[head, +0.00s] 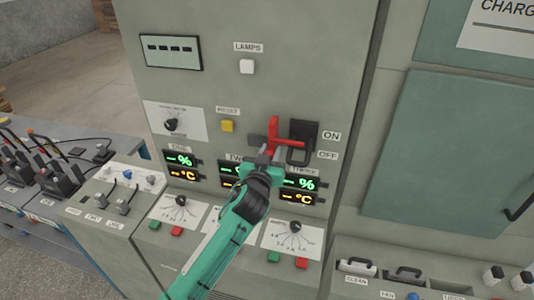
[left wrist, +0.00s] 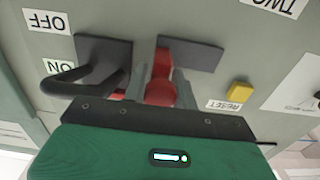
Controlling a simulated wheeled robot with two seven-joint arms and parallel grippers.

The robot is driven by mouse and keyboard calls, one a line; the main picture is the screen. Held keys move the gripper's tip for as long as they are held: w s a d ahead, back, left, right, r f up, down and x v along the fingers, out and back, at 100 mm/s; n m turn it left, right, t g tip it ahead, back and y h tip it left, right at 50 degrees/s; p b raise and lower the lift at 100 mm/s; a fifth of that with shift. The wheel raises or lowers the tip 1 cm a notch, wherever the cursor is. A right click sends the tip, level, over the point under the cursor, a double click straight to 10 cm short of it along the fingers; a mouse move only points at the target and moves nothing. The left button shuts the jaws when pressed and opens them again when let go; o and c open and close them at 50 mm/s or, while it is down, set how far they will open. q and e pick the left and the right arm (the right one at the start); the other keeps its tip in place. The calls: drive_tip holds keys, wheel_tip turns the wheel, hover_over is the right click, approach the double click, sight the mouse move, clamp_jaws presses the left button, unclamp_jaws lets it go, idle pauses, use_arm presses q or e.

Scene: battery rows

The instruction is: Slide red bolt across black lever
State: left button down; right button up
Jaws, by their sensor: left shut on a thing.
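The red bolt (head: 274,130) is on the grey panel, with an upright part and a rod that runs right toward the black lever (head: 304,133). The rod's right end reaches the lever's left side; I cannot tell how far it passes across. My left gripper (head: 265,155) is shut on the red bolt from below. In the left wrist view, upside down, the bolt (left wrist: 161,72) shows between the fingers, with red also left of them near the lever handle (left wrist: 85,82). My right gripper is out of view.
A yellow reset button (head: 227,126) is left of the bolt. Digital displays (head: 300,183) and dials (head: 295,227) are below it. A white lamps button (head: 247,67) is above. A bench with black clamps (head: 58,181) stands at the left.

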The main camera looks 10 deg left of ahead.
use_arm(q)
drive_tip(key=c, duration=1.1)
unclamp_jaws()
drive_tip(key=shift+d, duration=0.25)
drive_tip(key=s+b, duration=0.5)
drive_tip(key=s, duration=0.8)
drive_tip(key=shift+s+a, duration=0.3)
drive_tip(key=shift+s, duration=0.1)
drive_tip(key=shift+f, duration=0.15)
